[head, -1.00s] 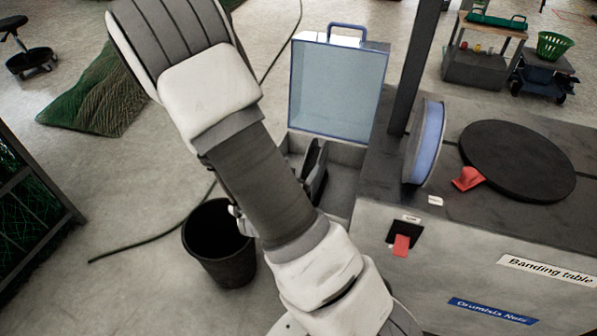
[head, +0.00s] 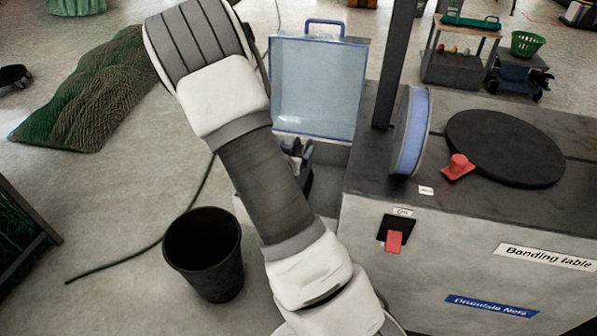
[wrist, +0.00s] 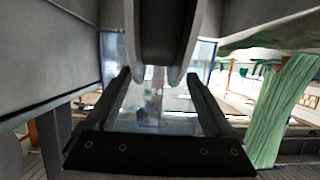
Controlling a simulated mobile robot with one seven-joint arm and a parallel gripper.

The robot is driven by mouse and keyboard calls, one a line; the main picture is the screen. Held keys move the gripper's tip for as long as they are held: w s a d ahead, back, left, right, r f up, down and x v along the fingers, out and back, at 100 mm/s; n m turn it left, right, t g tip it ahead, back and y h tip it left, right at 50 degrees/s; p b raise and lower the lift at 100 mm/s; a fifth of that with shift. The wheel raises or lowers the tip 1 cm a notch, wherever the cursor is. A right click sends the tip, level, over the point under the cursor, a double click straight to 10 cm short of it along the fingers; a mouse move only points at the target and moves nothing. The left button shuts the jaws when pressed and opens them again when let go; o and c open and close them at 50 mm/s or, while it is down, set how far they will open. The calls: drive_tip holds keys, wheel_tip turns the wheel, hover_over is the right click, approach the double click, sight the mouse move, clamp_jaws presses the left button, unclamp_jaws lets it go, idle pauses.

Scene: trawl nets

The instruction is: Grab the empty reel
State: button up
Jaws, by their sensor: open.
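The empty reel (wrist: 166,38) is a bare grey spool with two flanges, at the top middle of the wrist view. My gripper (wrist: 159,76) is open, its two dark fingers spread to left and right of the reel's lower edge. I cannot tell whether either finger touches it. In the head view my gripper (head: 300,152) shows only partly behind my arm, below the raised clear cover (head: 318,90). The empty reel cannot be made out there.
The banding table (head: 370,275) stands at right with a blue-banded reel (head: 412,132), a black disc (head: 505,148) and a red knob (head: 458,166). A black bin (head: 205,255) stands on the floor at left.

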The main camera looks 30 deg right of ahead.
sight(301, 147)
drive_tip(key=x, duration=0.2)
drive_tip(key=b+x, duration=0.1)
drive_tip(key=x, duration=0.1)
drive_tip(key=shift+s+d, duration=0.15)
drive_tip(key=shift+s, duration=0.1)
drive_tip(key=shift+w+d+f, duration=0.15)
drive_tip(key=shift+w+d, duration=0.2)
clamp_jaws()
